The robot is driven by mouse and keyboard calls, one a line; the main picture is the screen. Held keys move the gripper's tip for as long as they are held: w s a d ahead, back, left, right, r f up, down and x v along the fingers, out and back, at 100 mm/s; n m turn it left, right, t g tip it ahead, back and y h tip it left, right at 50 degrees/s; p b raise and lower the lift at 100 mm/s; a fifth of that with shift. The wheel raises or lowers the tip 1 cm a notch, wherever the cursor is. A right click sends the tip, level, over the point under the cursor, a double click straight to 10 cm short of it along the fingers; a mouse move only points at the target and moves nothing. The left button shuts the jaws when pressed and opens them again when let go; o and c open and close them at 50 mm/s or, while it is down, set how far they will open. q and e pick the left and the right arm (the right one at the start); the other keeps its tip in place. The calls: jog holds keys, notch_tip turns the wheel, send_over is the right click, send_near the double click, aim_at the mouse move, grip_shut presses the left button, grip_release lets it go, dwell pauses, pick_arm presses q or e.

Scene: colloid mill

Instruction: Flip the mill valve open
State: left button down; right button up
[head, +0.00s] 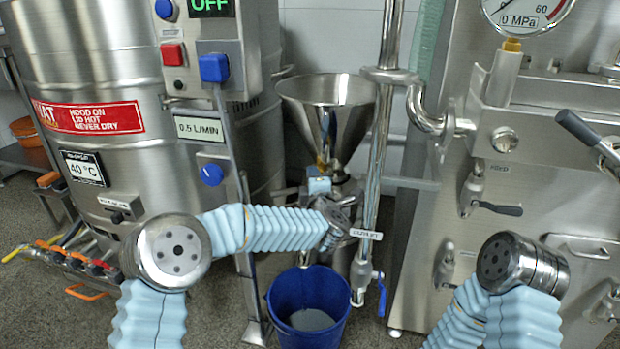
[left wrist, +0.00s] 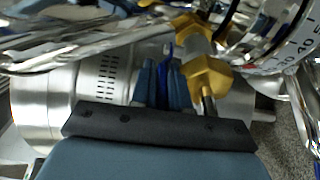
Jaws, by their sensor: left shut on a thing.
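The colloid mill stands at centre in the head view, with a steel funnel hopper (head: 327,118) on top. In the left wrist view, a brass valve (left wrist: 205,75) sits beside the mill's silver slotted body (left wrist: 108,72). A thin blue lever (left wrist: 168,48) shows at the valve. My left gripper (head: 337,222) is at the mill below the hopper. In the left wrist view its blue-grey fingers (left wrist: 165,82) are shut on the lever, covering its lower part. The lever's exact angle is hard to tell. My right gripper is out of view.
A blue bucket (head: 308,302) stands on the floor below the mill. A vertical steel pipe (head: 378,165) with a blue-handled valve (head: 380,292) rises just right of it. A steel vat (head: 100,85) stands left, and a machine with a pressure gauge (head: 525,12) stands right.

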pick_arm(q)
jog(key=shift+f, duration=0.1)
jog(key=c, duration=1.2)
grip_release()
jog(key=s+d, duration=0.1)
jog(key=s, duration=1.1)
jog(key=shift+d, duration=0.35)
jog(key=shift+w, duration=0.1)
